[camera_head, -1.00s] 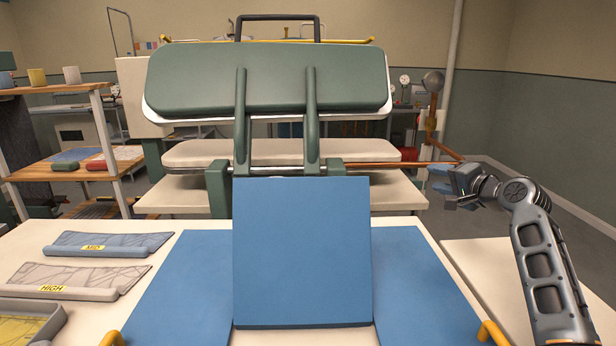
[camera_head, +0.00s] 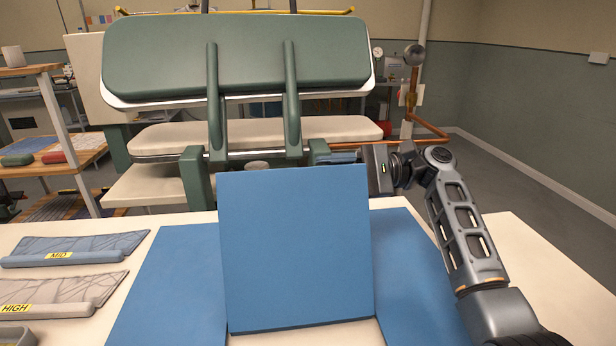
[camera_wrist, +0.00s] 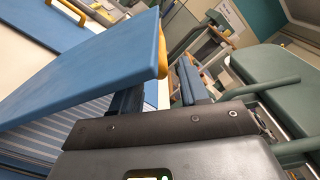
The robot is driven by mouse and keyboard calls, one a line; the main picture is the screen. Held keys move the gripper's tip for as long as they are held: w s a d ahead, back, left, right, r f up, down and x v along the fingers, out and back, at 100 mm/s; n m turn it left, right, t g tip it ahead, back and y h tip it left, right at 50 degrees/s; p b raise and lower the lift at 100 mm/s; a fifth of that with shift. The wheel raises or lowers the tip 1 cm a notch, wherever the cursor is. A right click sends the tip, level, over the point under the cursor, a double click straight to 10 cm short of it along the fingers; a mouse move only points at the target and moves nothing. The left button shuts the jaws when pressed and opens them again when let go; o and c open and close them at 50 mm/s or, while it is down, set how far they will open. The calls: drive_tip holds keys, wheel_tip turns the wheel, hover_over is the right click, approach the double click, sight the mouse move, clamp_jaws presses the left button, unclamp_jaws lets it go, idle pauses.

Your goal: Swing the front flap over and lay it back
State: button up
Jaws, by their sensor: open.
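The front flap (camera_head: 295,245) is a flat blue panel. It stands raised and tilted in the middle of the head view, between two blue side panels (camera_head: 165,285) lying on the pale table. In the wrist view the flap (camera_wrist: 90,70) shows on edge, with a yellow handle (camera_wrist: 162,52) at its end. My gripper (camera_head: 342,158) is at the flap's top right corner, its fingers partly hidden behind the top edge. In the wrist view my gripper (camera_wrist: 158,88) is open, and the flap's end appears between its blue fingers. I cannot tell whether they touch it.
A green press with a raised padded head (camera_head: 235,55) stands close behind the flap. A copper pipe (camera_head: 430,127) is behind my gripper. The pale table (camera_head: 530,270) is bare at right.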

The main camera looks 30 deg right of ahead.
sight(310, 174)
drive_tip(key=shift+b+x, duration=0.35)
drive_tip(key=shift+x, duration=1.8)
drive_tip(key=c, duration=0.8)
clamp_jaws()
drive_tip(key=shift+w+r, duration=0.1)
